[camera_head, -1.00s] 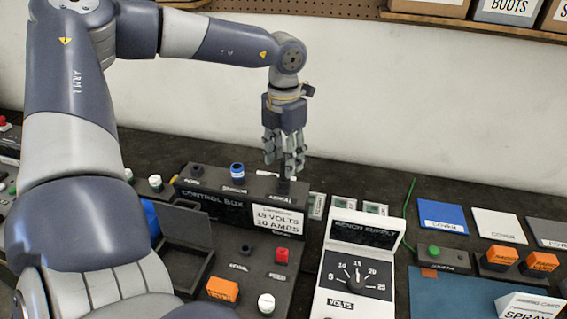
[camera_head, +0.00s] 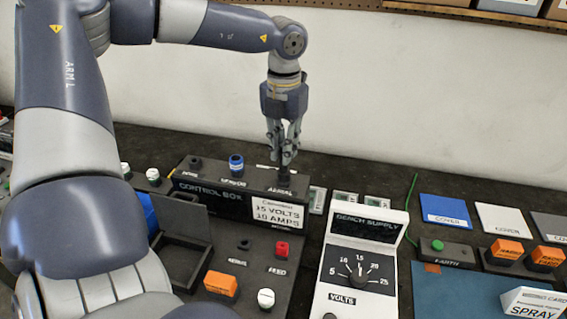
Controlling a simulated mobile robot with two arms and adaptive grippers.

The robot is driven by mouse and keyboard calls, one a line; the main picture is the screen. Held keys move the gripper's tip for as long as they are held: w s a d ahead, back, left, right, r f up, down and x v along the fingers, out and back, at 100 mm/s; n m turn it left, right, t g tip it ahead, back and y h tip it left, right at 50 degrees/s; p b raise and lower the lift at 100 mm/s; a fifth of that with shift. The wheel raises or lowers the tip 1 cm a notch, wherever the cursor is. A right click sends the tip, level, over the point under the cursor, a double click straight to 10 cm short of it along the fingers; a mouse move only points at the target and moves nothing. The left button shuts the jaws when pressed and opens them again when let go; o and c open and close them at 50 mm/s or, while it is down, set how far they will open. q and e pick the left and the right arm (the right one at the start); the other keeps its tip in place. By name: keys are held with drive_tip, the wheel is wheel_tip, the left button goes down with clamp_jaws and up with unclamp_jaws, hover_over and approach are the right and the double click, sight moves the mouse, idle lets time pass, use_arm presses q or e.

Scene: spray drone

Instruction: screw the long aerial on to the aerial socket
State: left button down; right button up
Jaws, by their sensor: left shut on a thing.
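The control box (camera_head: 228,200) stands in the middle of the bench with a row of sockets along its top. The aerial socket (camera_head: 284,180) is the dark stub at the right end, by the label "AERIAL". My left gripper (camera_head: 284,160) points straight down right above this socket and is shut. What it holds, taken to be the long aerial, is mostly hidden between the fingers. I cannot tell whether its lower end touches the socket. My right gripper is not in view.
A bench supply (camera_head: 358,262) with a dial stands just right of the control box. A blue-topped socket (camera_head: 236,164) is left of the gripper. An open-lidded dark tray (camera_head: 182,250) lies in front. Covers and orange blocks fill the right side.

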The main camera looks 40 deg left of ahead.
use_arm(q)
drive_tip(key=n+b, duration=0.2)
drive_tip(key=n, duration=0.1)
drive_tip(key=shift+f, duration=0.15)
drive_tip(key=shift+r, duration=0.35)
drive_tip(key=shift+r+p, duration=1.1)
drive_tip(key=shift+r, duration=0.8)
